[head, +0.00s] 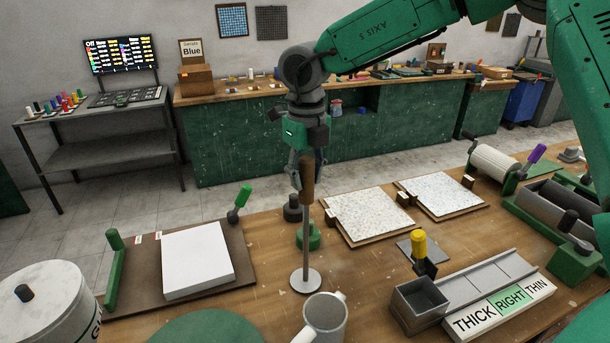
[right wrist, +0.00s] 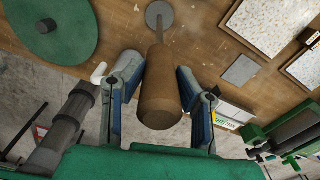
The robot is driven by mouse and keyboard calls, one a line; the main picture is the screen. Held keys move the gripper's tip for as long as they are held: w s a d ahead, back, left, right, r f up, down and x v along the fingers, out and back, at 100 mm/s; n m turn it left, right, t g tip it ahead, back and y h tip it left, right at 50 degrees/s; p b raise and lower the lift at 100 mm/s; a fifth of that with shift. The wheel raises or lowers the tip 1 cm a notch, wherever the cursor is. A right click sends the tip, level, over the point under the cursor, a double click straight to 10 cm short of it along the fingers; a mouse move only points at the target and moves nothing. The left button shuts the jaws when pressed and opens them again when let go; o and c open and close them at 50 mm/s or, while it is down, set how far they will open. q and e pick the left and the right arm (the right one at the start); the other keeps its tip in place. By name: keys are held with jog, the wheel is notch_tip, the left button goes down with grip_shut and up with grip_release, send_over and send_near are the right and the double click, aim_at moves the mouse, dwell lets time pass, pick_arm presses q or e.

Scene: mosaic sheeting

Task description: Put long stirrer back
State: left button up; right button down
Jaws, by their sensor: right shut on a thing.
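The long stirrer has a brown wooden handle (head: 308,188), a thin metal rod and a round flat disc (head: 305,281) at its lower end. It hangs upright, disc down, over the wooden bench. Whether the disc touches the bench I cannot tell. My right gripper (head: 305,172) is shut on the handle's upper part. In the right wrist view the handle (right wrist: 160,95) sits between the two fingers of the gripper (right wrist: 157,82), with the disc (right wrist: 159,14) beyond. My left gripper is not in view.
A white bucket (head: 48,300) stands front left, near a board with a white slab (head: 198,260). A green round piece (head: 309,237) stands behind the rod. Speckled sheets (head: 368,217), a grey open box (head: 418,300) and a THICK/RIGHT/THIN gauge (head: 503,307) lie right.

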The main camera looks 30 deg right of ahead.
jog(key=c, duration=1.2)
grip_release()
jog(key=shift+s+d, duration=0.1)
jog(key=shift+a+r, duration=0.1)
jog(key=shift+a, duration=0.55)
jog(key=shift+r, duration=0.3)
jog(key=r, duration=0.7)
jog(key=d+r+b, duration=0.1)
jog(key=r, duration=0.2)
jog(key=shift+r, duration=0.15)
jog(key=shift+a+r, duration=0.25)
jog(key=shift+r, duration=0.25)
jog(key=shift+a, duration=0.25)
jog(key=shift+d, duration=0.35)
